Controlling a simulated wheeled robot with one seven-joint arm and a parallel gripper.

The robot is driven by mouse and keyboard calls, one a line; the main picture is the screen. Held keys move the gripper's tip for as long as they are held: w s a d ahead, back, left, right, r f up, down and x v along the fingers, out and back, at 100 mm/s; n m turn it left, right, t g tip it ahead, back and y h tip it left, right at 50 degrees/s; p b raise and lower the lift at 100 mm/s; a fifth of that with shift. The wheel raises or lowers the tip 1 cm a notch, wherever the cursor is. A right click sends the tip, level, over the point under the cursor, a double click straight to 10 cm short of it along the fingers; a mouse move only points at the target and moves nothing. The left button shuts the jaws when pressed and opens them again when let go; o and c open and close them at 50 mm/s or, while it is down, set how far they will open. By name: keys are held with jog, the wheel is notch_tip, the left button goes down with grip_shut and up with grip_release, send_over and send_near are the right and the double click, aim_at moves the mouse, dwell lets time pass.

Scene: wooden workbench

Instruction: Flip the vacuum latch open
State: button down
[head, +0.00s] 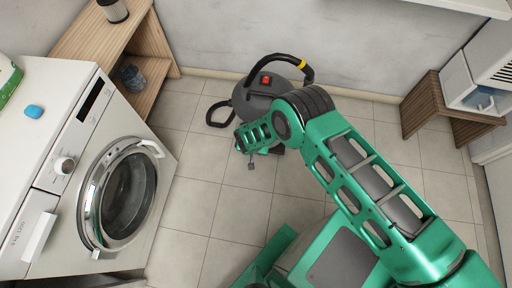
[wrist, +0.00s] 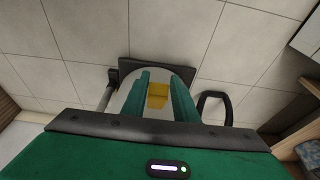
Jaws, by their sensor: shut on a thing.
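The vacuum (head: 262,90) is a dark grey canister with a red switch on top and a black hose with a yellow band. It stands on the tiled floor beyond my arm. In the wrist view, a yellow piece (wrist: 157,95), which looks like its latch, sits between my two green fingers on the pale canister front (wrist: 125,98). My gripper (wrist: 157,82) is shut on this yellow piece. In the head view, my green wrist hides the latch and much of the vacuum's front.
A white washing machine (head: 62,150) with a round door stands at the left, beside a wooden shelf (head: 108,40). A wooden stand (head: 450,112) with a white box is at the right. The tiled floor (head: 205,180) between the washer and my arm is clear.

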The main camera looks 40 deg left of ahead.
jog(key=shift+s+d+f, duration=0.35)
jog(key=shift+s+f, duration=0.35)
jog(key=shift+s, duration=0.05)
jog(key=c, duration=2.3)
grip_release()
jog(key=o, duration=0.9)
jog(key=shift+w+a+r, duration=0.1)
jog(key=shift+w+a, duration=0.05)
jog(key=shift+w, duration=0.2)
jog(key=shift+r, duration=0.1)
jog(key=v, duration=1)
jog(key=shift+r, duration=0.4)
jog(key=shift+w, duration=0.1)
